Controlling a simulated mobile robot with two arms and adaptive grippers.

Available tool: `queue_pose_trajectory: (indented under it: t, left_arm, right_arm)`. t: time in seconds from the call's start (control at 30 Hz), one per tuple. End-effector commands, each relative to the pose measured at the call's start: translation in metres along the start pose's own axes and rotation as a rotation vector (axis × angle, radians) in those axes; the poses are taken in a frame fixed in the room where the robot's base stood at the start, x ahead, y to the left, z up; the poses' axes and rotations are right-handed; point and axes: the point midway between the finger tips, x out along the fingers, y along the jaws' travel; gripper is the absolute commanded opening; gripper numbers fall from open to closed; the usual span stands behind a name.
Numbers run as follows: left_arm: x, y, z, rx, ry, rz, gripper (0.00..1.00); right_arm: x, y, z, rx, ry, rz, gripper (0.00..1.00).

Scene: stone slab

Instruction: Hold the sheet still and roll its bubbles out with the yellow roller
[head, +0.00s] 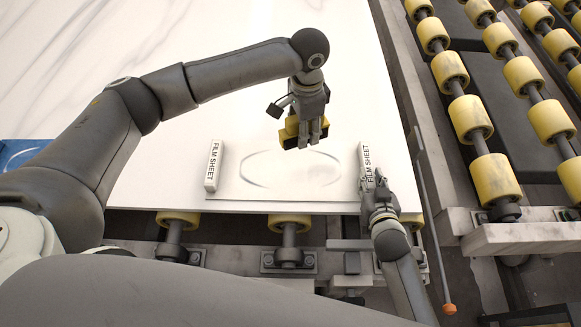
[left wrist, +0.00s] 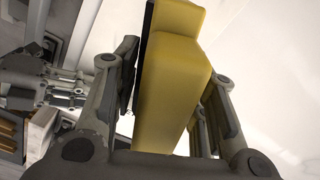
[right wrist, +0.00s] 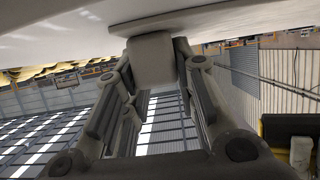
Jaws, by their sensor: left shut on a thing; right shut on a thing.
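The white film sheet (head: 310,190) lies flat on the pale slab, with a labelled bar (head: 213,167) along its left edge and another labelled bar (head: 367,160) along its right edge. A raised oval bubble outline (head: 263,182) shows between them. My left gripper (head: 312,132) is shut on the yellow roller (head: 290,126) above the sheet's far side; the roller fills the left wrist view (left wrist: 172,85). Whether it touches the sheet I cannot tell. My right gripper (head: 377,190) is shut on the right bar's near end, which shows as a pale block in the right wrist view (right wrist: 152,60).
The slab (head: 150,180) rests on yellow-wheeled rollers (head: 290,222) at its near edge. A conveyor with several yellow wheels (head: 470,118) runs along the right. A thin rod with an orange tip (head: 449,308) stands right of my right arm. A blue thing (head: 20,152) lies at far left.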

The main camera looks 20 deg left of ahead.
Motion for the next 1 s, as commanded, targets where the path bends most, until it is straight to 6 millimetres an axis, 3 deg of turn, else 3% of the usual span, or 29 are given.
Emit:
queue_pose_trajectory:
  t: [0.73,1.0]
  left_arm:
    - [-0.001,0.019,-0.074,0.000,0.002,-0.001,0.20]
    - [-0.001,0.021,-0.084,-0.001,0.001,-0.001,0.20]
  right_arm:
    - [0.000,0.001,0.000,0.001,-0.001,0.001,0.00]
    - [0.000,0.001,0.000,0.001,-0.001,0.001,0.00]
